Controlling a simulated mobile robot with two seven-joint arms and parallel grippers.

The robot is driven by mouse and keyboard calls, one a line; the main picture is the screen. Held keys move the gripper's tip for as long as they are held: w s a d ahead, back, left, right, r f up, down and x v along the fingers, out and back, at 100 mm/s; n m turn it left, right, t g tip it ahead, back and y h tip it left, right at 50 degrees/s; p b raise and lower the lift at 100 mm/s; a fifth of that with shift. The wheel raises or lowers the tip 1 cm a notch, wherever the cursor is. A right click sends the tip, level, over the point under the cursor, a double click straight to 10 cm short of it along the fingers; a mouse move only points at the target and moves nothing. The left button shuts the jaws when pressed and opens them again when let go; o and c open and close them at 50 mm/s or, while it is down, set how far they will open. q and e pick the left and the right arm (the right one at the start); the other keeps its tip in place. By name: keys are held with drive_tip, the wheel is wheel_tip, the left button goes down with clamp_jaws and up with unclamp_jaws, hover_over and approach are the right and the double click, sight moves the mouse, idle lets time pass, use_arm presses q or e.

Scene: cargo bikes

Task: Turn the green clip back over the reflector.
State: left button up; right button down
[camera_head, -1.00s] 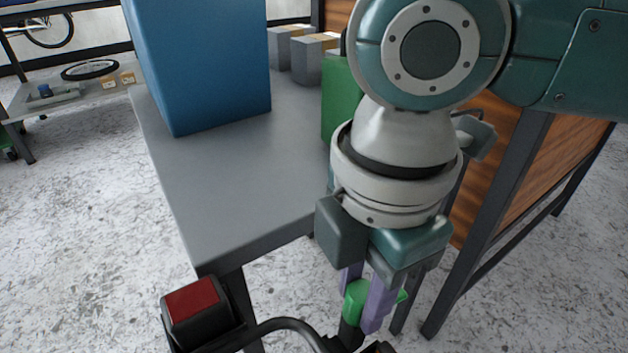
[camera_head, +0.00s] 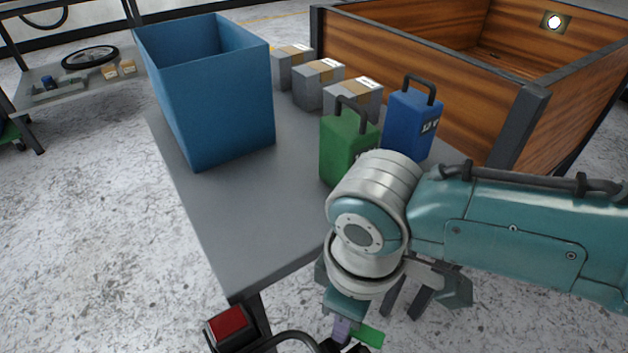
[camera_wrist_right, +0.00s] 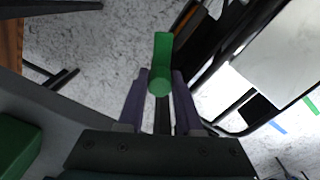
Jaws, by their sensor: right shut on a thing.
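The green clip (camera_head: 369,336) shows at the bottom of the head view beside the purple fingers of my right gripper (camera_head: 343,330). In the right wrist view the clip (camera_wrist_right: 162,66) has a round end at the gripper (camera_wrist_right: 160,98) and a flat arm pointing up the picture, away from the palm. The gripper is shut on it, with a finger on each side of the round end. A red panel in a black housing (camera_head: 228,322) stands left of the gripper; I cannot tell whether it is the reflector. My left gripper is out of view.
A grey table (camera_head: 215,215) carries a blue bin (camera_head: 215,110), a green canister (camera_head: 343,145), a blue canister (camera_head: 410,120) and several grey boxes (camera_head: 318,85). A wooden cargo box (camera_head: 420,65) stands behind. A black cable or bar (camera_head: 285,325) runs near the gripper.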

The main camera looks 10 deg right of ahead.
drive_tip(key=m+p, duration=0.1)
drive_tip(key=m, duration=0.1)
drive_tip(key=shift+a+r+m, duration=0.1)
drive_tip(key=shift+r+m, duration=0.05)
drive_tip(key=shift+m, duration=0.25)
drive_tip(key=shift+m+p, duration=0.85)
drive_tip(key=shift+m, duration=0.55)
drive_tip(key=c, duration=0.6)
unclamp_jaws()
wheel_tip(320, 180, up, 10)
drive_tip(key=p, duration=0.6)
drive_tip(key=shift+s, duration=0.1)
